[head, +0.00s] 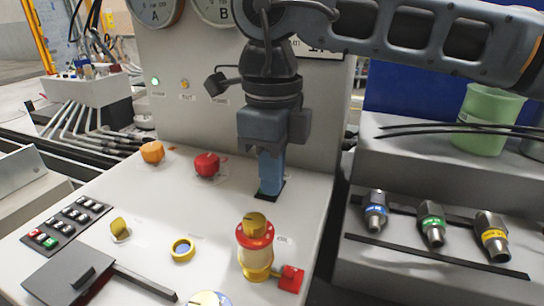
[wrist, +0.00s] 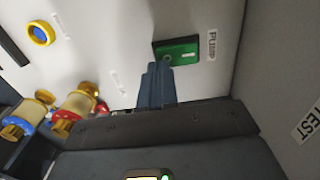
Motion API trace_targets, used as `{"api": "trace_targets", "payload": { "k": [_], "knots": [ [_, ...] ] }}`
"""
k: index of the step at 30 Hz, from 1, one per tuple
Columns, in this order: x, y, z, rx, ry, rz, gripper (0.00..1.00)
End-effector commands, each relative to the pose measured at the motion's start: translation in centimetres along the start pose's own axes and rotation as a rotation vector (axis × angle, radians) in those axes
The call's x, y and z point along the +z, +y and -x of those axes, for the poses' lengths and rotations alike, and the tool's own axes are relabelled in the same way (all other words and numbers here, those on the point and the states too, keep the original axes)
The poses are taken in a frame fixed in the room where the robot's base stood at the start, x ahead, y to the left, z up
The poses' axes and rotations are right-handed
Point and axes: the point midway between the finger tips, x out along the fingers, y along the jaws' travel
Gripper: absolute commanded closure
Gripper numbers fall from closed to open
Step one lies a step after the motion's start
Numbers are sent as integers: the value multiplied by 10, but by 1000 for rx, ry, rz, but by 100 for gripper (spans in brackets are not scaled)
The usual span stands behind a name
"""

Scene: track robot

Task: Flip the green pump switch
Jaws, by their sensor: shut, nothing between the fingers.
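The green pump switch (wrist: 184,51) sits in a dark frame on the pale panel in the wrist view, beside a "PUMP" label. In the head view my gripper hides most of it; only a dark edge shows. My gripper (head: 270,188) points down at the switch, its fingers shut together with nothing between them. In the wrist view the fingertips (wrist: 157,68) are at the left lower edge of the switch and overlap it. I cannot tell whether they touch it.
A red knob (head: 207,164) and orange knob (head: 152,152) stand left of my gripper. A red-topped cylinder (head: 254,250) stands in front. Three fittings (head: 433,224) and a green cup (head: 487,120) are on the right. Gauges rise behind.

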Motion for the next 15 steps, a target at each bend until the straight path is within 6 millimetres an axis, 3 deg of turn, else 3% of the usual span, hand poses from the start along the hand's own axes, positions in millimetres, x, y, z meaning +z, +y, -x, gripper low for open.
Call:
{"api": "trace_targets", "payload": {
  "k": [15],
  "knots": [
    [0, 2, -11, -62, 3, 3, 100]
  ]
}}
